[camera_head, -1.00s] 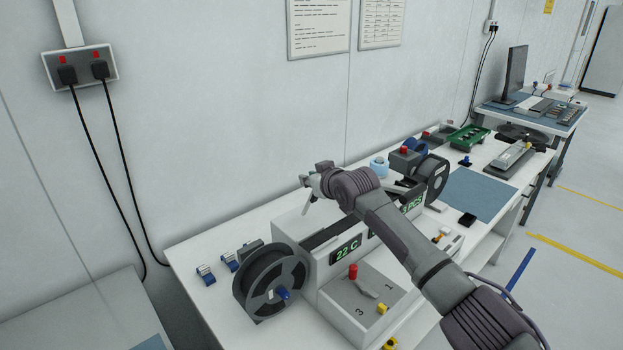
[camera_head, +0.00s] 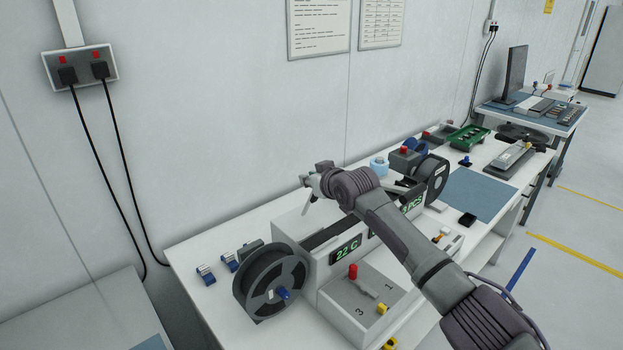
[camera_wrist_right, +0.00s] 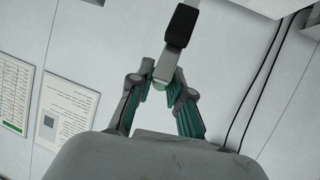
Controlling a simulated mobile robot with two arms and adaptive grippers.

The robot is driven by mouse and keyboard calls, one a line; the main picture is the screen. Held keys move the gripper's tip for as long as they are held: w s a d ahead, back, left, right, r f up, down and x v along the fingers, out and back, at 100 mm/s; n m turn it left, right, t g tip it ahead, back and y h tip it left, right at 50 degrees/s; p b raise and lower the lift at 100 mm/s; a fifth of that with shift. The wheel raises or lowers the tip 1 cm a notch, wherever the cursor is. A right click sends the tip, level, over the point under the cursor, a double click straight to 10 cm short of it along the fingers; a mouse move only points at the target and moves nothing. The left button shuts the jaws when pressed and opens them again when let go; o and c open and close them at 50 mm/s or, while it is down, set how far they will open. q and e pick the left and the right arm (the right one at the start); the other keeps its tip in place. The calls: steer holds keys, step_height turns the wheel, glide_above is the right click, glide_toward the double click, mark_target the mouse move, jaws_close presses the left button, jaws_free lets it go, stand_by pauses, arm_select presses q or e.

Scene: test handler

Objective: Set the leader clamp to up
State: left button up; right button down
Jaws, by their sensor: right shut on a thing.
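The machine (camera_head: 345,240) with green displays stands on the white bench. My right gripper (camera_head: 310,186) is above its far left part, at the end of my arm that reaches in from the lower right. In the right wrist view, my gripper's green-padded fingers (camera_wrist_right: 163,84) are closed around the end of a grey lever with a black section, which I take for the leader clamp (camera_wrist_right: 182,25). In the head view a thin pale bar (camera_head: 307,207) slants down from the gripper. My wrist and arm hide the clamp's base. My left gripper is not in view.
A black reel (camera_head: 262,298) stands at the machine's left end, another reel (camera_head: 432,178) at its right. Small blue-and-silver parts (camera_head: 206,274) lie on the bench left. The wall is close behind.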

steer(key=shift+s+a+f, duration=0.1)
steer(key=shift+s+f, duration=0.05)
steer(key=shift+f, duration=0.4)
steer(key=c, duration=1.2)
jaws_free()
steer(key=shift+o, duration=0.5)
steer(key=shift+w+a+r, duration=0.15)
steer(key=shift+w+a, duration=0.05)
steer(key=shift+d+r, duration=0.1)
steer(key=shift+s+d+r, duration=0.25)
steer(key=shift+s, duration=0.1)
steer(key=v, duration=1.1)
steer(key=shift+f, duration=0.15)
steer(key=shift+a, duration=0.15)
